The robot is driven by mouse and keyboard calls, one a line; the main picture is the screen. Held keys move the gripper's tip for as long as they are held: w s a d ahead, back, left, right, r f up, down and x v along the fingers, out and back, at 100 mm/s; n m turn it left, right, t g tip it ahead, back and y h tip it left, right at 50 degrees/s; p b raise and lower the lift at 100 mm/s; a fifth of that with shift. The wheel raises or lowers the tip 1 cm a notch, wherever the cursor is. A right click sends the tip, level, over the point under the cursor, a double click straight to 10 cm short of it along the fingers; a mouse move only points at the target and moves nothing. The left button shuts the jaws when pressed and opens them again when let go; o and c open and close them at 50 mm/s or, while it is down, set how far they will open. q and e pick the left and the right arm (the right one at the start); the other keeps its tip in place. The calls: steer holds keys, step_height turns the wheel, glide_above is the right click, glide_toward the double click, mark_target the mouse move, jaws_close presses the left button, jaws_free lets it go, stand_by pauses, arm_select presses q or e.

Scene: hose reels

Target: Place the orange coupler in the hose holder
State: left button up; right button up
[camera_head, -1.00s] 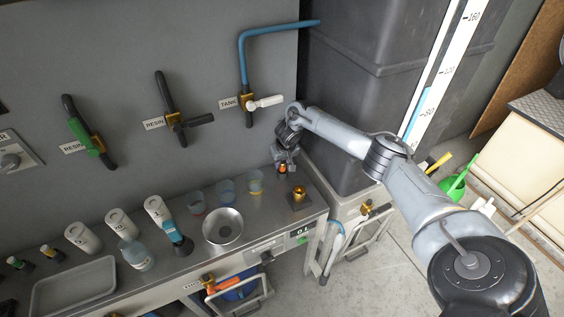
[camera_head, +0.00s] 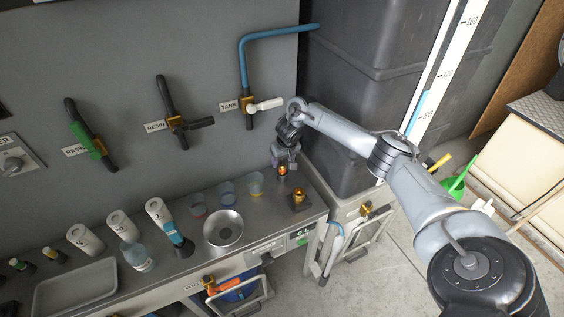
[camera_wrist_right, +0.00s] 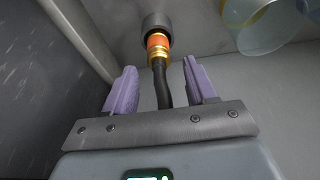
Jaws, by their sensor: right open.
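The orange coupler (camera_wrist_right: 158,42) shows in the right wrist view with a brass collar and a black hose (camera_wrist_right: 162,88) running from it. Its far end meets a dark grey cylinder (camera_wrist_right: 156,20), which looks like the hose holder; how deep it sits I cannot tell. My right gripper (camera_wrist_right: 160,90) is open, its purple fingers on either side of the hose and apart from it. In the head view, my right gripper (camera_head: 284,164) is over the bench's back right, with the coupler (camera_head: 283,171) small just below it. My left gripper is not in view.
A brass fitting on a square base (camera_head: 299,196) stands just in front of the gripper. Several cups, a steel bowl (camera_head: 223,228), bottles and a tray (camera_head: 75,287) stand to the left. A large dark tank (camera_head: 355,110) rises close at the right.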

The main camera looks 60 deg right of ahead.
steer(key=p+v, duration=0.2)
steer(key=v, duration=0.7)
steer(key=shift+p, duration=0.35)
